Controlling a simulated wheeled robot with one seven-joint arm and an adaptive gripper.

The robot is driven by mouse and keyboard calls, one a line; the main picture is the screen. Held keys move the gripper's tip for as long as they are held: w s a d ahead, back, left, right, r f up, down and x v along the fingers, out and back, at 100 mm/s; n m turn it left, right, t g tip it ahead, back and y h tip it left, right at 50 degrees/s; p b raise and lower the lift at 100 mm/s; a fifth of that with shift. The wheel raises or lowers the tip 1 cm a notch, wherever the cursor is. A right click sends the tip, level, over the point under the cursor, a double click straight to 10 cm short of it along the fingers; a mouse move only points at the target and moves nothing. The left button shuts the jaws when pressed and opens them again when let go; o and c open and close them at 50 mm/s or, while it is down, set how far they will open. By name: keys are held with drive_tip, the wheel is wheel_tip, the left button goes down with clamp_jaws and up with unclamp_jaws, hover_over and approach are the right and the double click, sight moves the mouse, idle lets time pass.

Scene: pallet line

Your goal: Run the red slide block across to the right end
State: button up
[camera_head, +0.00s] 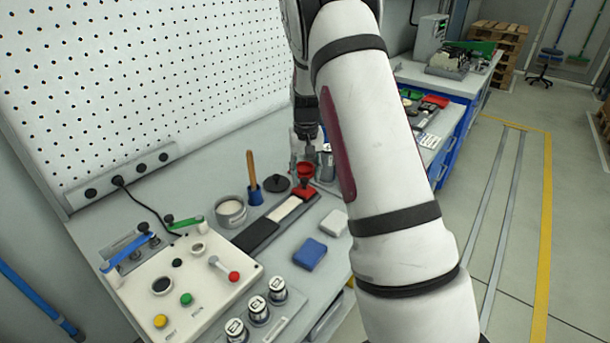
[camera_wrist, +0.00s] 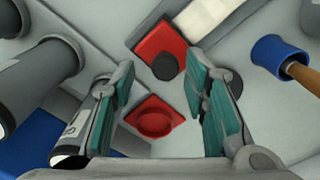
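The red slide block (camera_head: 304,189) sits at the right end of a dark rail (camera_head: 255,237), with a pale strip showing to its left in the head view. In the wrist view the block (camera_wrist: 152,48) carries a black round knob (camera_wrist: 165,67). My gripper (camera_wrist: 165,92) is open and empty, its teal-padded fingers spread apart above the bench. The block and knob show beyond and between the fingertips; I see no contact. In the head view my gripper (camera_head: 307,153) hangs close above the block, partly hidden by my arm.
A red square piece with a round dish (camera_wrist: 155,120) lies beside the block, between the fingers. Grey cylinders (camera_wrist: 40,75) stand at left in the wrist view. A blue holder with a wooden handle (camera_head: 255,192), a dark disc (camera_head: 277,183) and a tin (camera_head: 231,212) stand near the rail.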

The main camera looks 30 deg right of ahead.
wheel_tip(320, 180, up, 12)
idle(0.6)
idle(0.5)
